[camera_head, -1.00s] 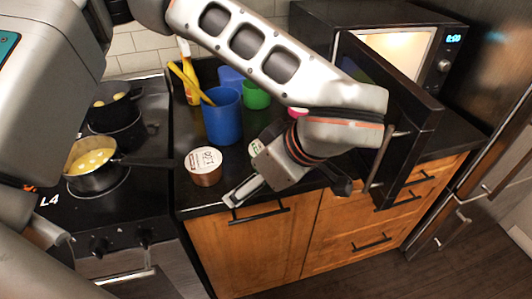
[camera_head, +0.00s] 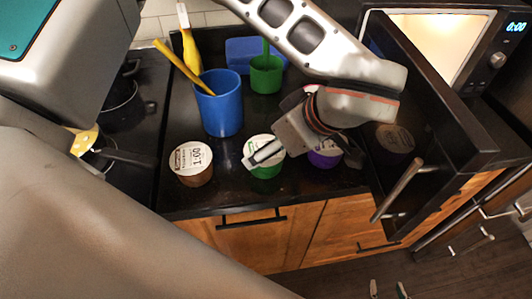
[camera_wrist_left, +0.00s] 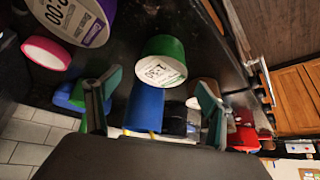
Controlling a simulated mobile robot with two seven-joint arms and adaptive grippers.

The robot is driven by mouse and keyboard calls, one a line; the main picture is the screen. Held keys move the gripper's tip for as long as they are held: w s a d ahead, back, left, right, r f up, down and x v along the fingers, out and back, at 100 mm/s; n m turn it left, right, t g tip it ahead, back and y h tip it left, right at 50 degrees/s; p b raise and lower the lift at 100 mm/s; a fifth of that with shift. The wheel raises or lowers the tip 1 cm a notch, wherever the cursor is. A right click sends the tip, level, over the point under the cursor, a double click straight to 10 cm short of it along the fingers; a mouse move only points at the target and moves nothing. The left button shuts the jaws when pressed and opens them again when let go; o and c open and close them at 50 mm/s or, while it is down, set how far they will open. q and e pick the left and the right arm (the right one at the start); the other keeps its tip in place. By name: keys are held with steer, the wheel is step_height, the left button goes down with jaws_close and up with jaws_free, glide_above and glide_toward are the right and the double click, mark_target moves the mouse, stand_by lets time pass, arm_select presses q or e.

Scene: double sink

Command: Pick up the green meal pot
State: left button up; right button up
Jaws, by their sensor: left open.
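The green meal pot (camera_head: 266,172) stands on the dark counter, with a white printed lid. My left gripper (camera_head: 252,163) comes down at it from the right, its arm arching over from upper left. One finger crosses in front of the lid in the head view and hides part of it. In the left wrist view the green pot (camera_wrist_left: 165,58) appears between the open fingers (camera_wrist_left: 158,85), near their tips; contact cannot be told. My right gripper (camera_head: 387,289) shows only two spread fingertips at the bottom edge, over the floor, apart from the pot.
A brown pot (camera_head: 192,165) stands left of the green pot, a purple pot (camera_head: 324,158) close on its right. Behind are a blue cup (camera_head: 221,110) with yellow utensils and a green cup (camera_head: 266,76). The open microwave door (camera_head: 425,120) blocks the right side.

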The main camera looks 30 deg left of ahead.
arm_select(q)
steer(key=x, duration=0.5)
steer(key=shift+s, duration=0.1)
steer(key=c, duration=1.5)
steer(key=shift+r, duration=0.15)
